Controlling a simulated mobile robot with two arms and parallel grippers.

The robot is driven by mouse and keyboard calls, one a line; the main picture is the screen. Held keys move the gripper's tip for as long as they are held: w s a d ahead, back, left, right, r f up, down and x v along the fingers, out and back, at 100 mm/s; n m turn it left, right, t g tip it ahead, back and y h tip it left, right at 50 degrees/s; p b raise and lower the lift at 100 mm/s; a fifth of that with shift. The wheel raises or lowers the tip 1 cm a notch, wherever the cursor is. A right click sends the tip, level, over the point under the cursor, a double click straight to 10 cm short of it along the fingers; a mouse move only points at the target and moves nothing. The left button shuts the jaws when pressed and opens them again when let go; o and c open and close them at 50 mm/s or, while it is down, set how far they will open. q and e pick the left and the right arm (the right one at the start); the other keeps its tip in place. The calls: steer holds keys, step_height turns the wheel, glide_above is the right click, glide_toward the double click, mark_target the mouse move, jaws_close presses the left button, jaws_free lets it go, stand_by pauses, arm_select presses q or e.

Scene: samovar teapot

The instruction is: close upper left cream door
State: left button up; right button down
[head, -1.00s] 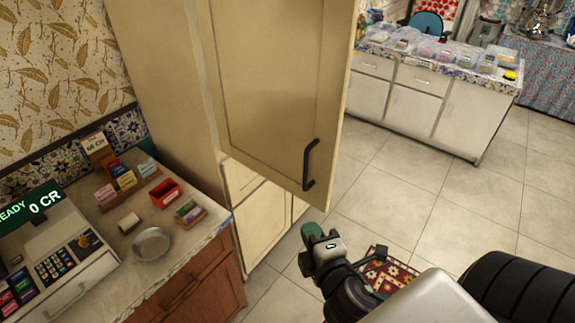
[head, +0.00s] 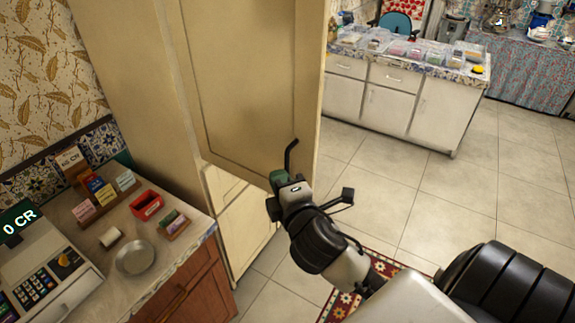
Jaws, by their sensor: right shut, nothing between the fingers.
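The upper left cream door (head: 240,85) belongs to the tall cream cabinet (head: 120,70) and stands swung open, its panel facing me. Its black handle (head: 291,156) shows near the door's lower right, its lower part hidden behind my right gripper. My right gripper (head: 278,180) is at the lower edge of the door, just below the handle. Its green-tipped fingers are shut and hold nothing. Whether it touches the door, I cannot tell. My left gripper is out of view.
A counter (head: 95,235) at the left holds a cash register (head: 40,270), a metal dish (head: 135,258) and a red box (head: 147,205). A white counter (head: 400,105) stands at the back. Tiled floor (head: 450,210) lies open at the right; a red rug (head: 340,305) lies under my arm.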

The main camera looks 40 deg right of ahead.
mark_target(288, 169)
steer(key=shift+w+d+p, duration=0.3)
steer(key=shift+w+d, duration=0.2)
steer(key=shift+d, duration=0.35)
steer(key=shift+w+d+p, duration=0.3)
steer(key=shift+w+d, duration=0.15)
steer(key=shift+d, duration=0.4)
steer(key=shift+d, duration=0.1)
